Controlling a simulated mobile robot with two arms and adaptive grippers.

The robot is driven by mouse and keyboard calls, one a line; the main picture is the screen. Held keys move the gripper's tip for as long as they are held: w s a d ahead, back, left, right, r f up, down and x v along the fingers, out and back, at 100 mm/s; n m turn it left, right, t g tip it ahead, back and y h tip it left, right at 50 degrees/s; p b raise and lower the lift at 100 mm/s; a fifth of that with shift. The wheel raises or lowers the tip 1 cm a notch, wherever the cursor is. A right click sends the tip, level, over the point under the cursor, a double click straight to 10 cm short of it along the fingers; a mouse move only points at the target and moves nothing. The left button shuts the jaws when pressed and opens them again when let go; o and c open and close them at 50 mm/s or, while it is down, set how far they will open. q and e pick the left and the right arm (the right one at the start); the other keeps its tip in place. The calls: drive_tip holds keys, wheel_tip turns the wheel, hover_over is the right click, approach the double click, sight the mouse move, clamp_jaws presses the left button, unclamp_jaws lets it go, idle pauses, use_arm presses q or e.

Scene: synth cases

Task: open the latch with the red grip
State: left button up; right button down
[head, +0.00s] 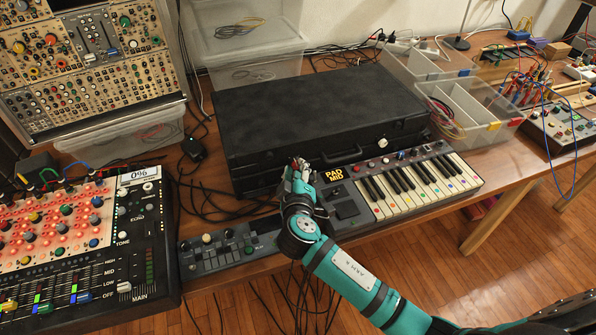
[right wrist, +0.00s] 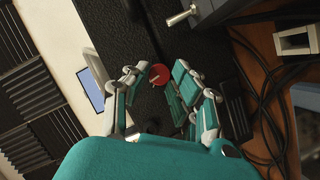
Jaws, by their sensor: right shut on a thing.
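A black case (head: 310,105) lies on the wooden table with its lid down. My right gripper (head: 297,168) is at the front face of the case, left of its middle. In the right wrist view, the red grip (right wrist: 160,74) of a latch shows between the fingertips of my right gripper (right wrist: 157,80). The fingers are shut on this red grip. In the head view my gripper hides most of this latch, so its exact position cannot be told. A pale latch or knob (head: 382,142) shows at the front right of the case. My left gripper is not in view.
A keyboard (head: 420,185) stands close in front of the case, under my right arm. A mixer (head: 75,250) is at the left, with a small control strip (head: 228,250) beside it. Loose black cables lie between them. Clear bins (head: 480,110) stand at the right.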

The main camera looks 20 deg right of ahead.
drive_tip(key=n+b, duration=0.1)
drive_tip(key=n+h, duration=0.1)
drive_tip(key=shift+a+f+n+t+b, duration=0.1)
drive_tip(key=shift+f+n+t+b, duration=0.2)
drive_tip(key=shift+n+t+b, duration=0.6)
drive_tip(key=shift+n+b, duration=0.15)
drive_tip(key=shift+n, duration=0.55)
drive_tip(key=shift+h, duration=0.3)
drive_tip(key=c, duration=1.1)
unclamp_jaws()
